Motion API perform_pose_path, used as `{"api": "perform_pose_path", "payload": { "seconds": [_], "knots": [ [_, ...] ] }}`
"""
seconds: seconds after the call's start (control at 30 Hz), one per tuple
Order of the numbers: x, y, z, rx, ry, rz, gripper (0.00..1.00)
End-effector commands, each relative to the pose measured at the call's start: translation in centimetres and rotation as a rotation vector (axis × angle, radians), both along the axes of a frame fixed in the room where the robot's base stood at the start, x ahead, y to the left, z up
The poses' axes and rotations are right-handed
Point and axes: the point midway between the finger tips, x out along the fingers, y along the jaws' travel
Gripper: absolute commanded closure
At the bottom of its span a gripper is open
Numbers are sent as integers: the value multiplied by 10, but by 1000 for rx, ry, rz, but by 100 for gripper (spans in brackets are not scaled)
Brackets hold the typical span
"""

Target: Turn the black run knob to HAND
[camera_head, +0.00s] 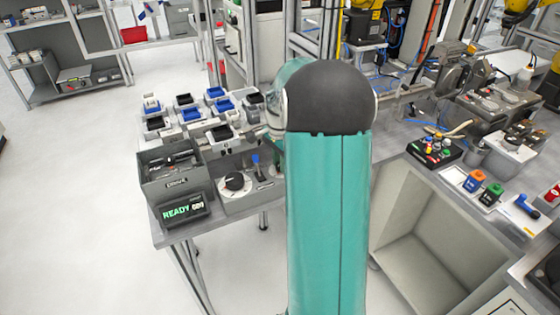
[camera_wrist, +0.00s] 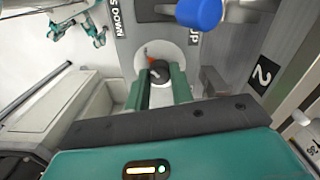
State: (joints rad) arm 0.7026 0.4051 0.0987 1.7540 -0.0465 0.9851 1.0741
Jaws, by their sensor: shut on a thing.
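In the wrist view, a black knob (camera_wrist: 160,72) with a pale pointer mark sits on a pale round plate on a grey panel. My gripper's (camera_wrist: 157,84) two green fingers are shut on the knob, one on each side. I cannot read a HAND label or tell the knob's setting. In the head view my arm hides the gripper and this knob. Another black knob (camera_head: 235,181) on a white disc shows there, with no gripper at it.
A "2" label (camera_wrist: 263,73) is at the right. In the head view, a READY display (camera_head: 183,211) and several small bins share the bench.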

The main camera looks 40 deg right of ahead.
Motion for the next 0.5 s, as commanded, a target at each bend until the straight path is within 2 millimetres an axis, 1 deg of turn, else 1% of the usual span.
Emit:
{"api": "perform_pose_path", "payload": {
  "seconds": [0.27,0.5],
  "knots": [
    [0,0,1,-1,0,33,100],
    [0,0,1,-2,0,153,100]
  ]
}}
